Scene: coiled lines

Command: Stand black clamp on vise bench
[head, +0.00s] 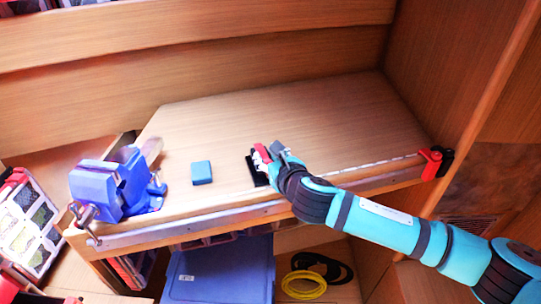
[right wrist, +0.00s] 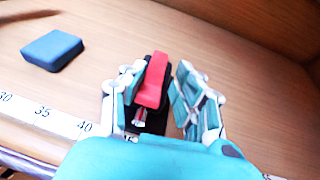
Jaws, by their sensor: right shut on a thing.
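The black clamp (head: 251,168) with a red lever is on the wooden vise bench (head: 320,110), near its front edge. My right gripper (head: 268,155) reaches over it from the right and covers part of it. In the right wrist view the clamp's red lever (right wrist: 153,82) lies between the two fingers (right wrist: 157,95), with its black body beneath. The gripper is shut on the clamp. I cannot tell whether the clamp touches the bench top.
A blue vise (head: 120,185) is mounted at the bench's left end. A blue block (head: 201,173) lies between vise and clamp. Another red and black clamp (head: 432,163) sits at the right end of the ruler edge. Below are a blue bin (head: 220,275) and coiled lines (head: 305,284).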

